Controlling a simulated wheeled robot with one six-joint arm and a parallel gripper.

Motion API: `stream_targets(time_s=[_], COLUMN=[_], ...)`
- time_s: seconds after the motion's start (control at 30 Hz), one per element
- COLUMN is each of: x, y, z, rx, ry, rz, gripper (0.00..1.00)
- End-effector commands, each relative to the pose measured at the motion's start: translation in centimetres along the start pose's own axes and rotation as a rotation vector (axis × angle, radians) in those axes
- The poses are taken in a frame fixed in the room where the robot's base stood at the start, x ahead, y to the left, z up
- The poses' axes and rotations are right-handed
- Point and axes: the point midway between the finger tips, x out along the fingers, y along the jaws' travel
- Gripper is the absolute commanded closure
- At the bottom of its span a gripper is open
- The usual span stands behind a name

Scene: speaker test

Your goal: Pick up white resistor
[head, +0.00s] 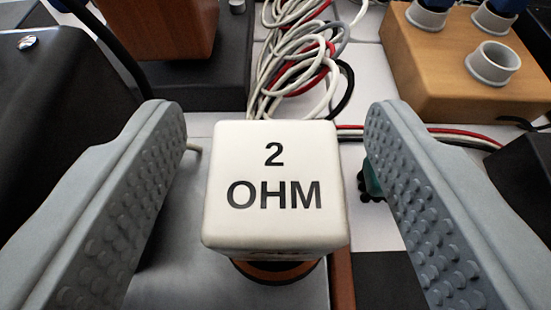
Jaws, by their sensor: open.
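The white resistor (275,222) is a white block with rounded edges, marked "2 OHM" on its top face. It stands in the middle of the head view on a dark round base with an orange-brown ring (278,268). My gripper (282,125) is open, with one grey studded finger on the left of the block and one on the right. There is a visible gap between each finger and the block. The lower part of the block is mostly hidden under its top.
A bundle of white, red and black cables (300,65) lies behind the block. A wooden block with grey sockets (470,85) stands at the back right. A brown wooden box (165,25) is at the back left, and a black case (55,90) is at the left.

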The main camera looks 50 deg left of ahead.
Motion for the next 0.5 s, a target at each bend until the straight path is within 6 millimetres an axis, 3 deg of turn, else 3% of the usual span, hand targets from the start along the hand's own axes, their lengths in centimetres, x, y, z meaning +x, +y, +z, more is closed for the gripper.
stream_targets(time_s=[0.07, 0.3, 0.5], x=[-0.02, -0.05, -0.06], y=[0.00, 0.00, 0.01], z=[0.00, -0.01, -0.03], rx=[0.000, 0.000, -0.001], ry=[0.000, 0.000, 0.000], rz=[0.000, 0.000, 0.000], gripper=[0.44, 0.91, 0.91])
